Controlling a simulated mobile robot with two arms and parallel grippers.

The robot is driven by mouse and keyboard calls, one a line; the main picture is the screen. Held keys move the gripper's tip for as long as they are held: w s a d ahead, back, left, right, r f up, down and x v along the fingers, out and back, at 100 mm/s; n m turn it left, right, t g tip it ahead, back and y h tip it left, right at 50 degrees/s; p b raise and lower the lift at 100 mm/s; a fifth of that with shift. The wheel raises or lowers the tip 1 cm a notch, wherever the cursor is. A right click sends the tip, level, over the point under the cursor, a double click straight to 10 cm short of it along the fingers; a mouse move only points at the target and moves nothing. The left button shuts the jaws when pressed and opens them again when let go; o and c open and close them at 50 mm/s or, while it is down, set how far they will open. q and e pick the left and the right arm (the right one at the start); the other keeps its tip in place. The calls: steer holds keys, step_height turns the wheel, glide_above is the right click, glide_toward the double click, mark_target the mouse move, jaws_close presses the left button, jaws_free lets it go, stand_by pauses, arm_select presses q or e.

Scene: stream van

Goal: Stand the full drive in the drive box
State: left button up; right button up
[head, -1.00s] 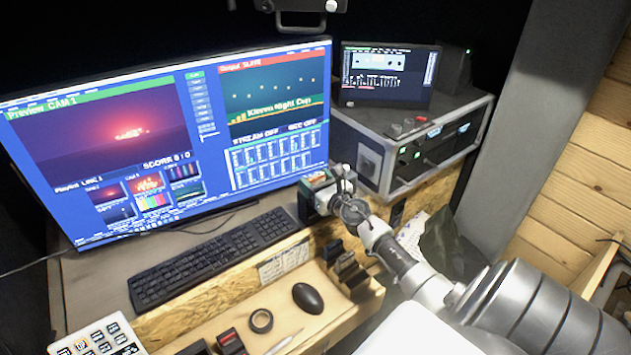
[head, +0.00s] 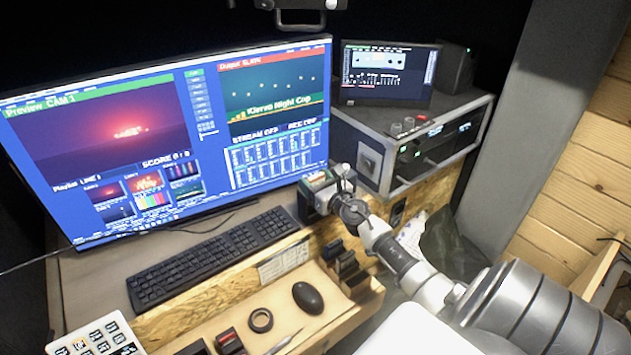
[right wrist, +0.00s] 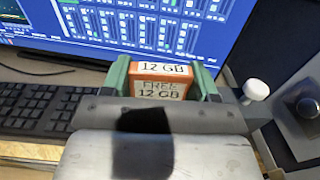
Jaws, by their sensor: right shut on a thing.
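My right gripper (head: 322,183) is at a dark upright block (head: 305,207) beside the monitor's lower right corner. In the right wrist view its green fingers (right wrist: 160,78) are shut on the sides of an orange drive (right wrist: 161,80). The drive's labels read "12 GB" and "FREE 12 GB"; nothing shown marks it as full. The drive's lower part is hidden, so I cannot tell if it is seated in the block. A dark slotted holder (head: 346,268), possibly the drive box, stands on the wooden tray. My left gripper is not in view.
The monitor (head: 170,135) is close behind the gripper, with the keyboard (head: 208,258) to the left. A rack case (head: 368,160) stands to the right. The wooden tray (head: 325,330) holds a mouse (head: 308,297), a tape roll (head: 260,320) and small red-and-black items (head: 229,341).

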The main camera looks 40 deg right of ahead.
steer(key=shift+f, duration=0.25)
steer(key=shift+r, duration=0.2)
steer(key=shift+r+p, duration=0.3)
steer(key=shift+p, duration=0.05)
steer(key=shift+a, duration=0.1)
stand_by(0.4)
steer(key=shift+f+b, duration=0.5)
steer(key=shift+r, duration=0.15)
steer(key=shift+r+p, duration=0.35)
steer(key=shift+p, duration=0.15)
